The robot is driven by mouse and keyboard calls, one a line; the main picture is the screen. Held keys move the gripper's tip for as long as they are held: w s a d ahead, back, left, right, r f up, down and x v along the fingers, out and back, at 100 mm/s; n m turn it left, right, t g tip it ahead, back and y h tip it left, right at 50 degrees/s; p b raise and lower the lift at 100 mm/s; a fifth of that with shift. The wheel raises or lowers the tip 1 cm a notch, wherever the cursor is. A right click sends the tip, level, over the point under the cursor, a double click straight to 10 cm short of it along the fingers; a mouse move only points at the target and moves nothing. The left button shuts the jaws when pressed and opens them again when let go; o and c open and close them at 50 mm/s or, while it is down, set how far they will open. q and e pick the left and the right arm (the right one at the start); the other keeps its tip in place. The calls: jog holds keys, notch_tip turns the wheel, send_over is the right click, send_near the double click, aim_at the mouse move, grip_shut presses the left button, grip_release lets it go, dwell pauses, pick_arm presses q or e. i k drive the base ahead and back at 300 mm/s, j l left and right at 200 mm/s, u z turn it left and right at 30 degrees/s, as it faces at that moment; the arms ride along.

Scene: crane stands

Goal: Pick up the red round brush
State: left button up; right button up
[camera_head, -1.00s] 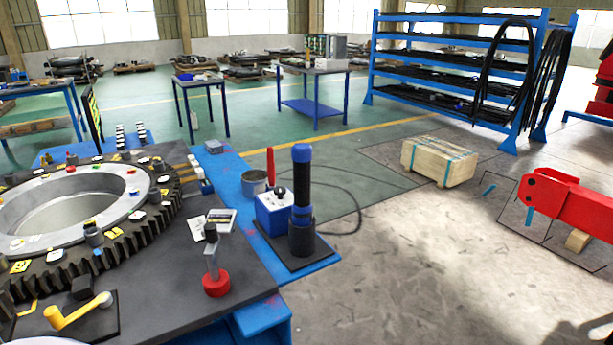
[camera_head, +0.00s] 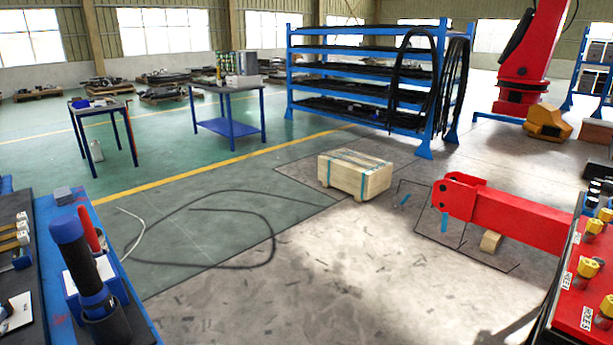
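I cannot make out a red round brush for certain. A red upright handle (camera_head: 88,228) stands at the left, partly behind a dark cylinder with blue bands (camera_head: 82,262). Its lower end is hidden. Light wooden-handled tools, perhaps brushes, (camera_head: 14,238) lie at the left edge on the blue-edged bench (camera_head: 48,270). The red round-based item with a grey upright part from the earlier frame is outside this view. Neither of my grippers shows.
A wooden crate (camera_head: 354,176) stands on the floor mid-view. A black cable (camera_head: 262,230) loops on the floor. A red beam (camera_head: 505,214) and a red panel with yellow knobs (camera_head: 588,278) are at right. Open floor lies in the middle.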

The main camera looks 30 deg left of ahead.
aim_at(91, 235)
jog(key=i+u, duration=0.4)
jog(key=i+l+u, duration=0.15)
jog(key=i+u, duration=0.5)
jog(key=u, duration=0.3)
jog(key=i+l+u, duration=0.1)
jog(key=i+u, duration=0.15)
jog(key=u, duration=0.25)
jog(key=i+l+u, duration=0.15)
jog(key=u, duration=0.3)
jog(key=i+l+u, duration=0.2)
jog(key=u, duration=0.3)
jog(key=i+l+u, duration=0.1)
jog(key=l+u, duration=0.25)
jog(key=u, duration=0.15)
jog(key=l+u, duration=0.3)
jog(key=u, duration=0.2)
jog(key=i+l+u, duration=0.1)
jog(key=l+u, duration=0.55)
jog(key=i+l, duration=0.05)
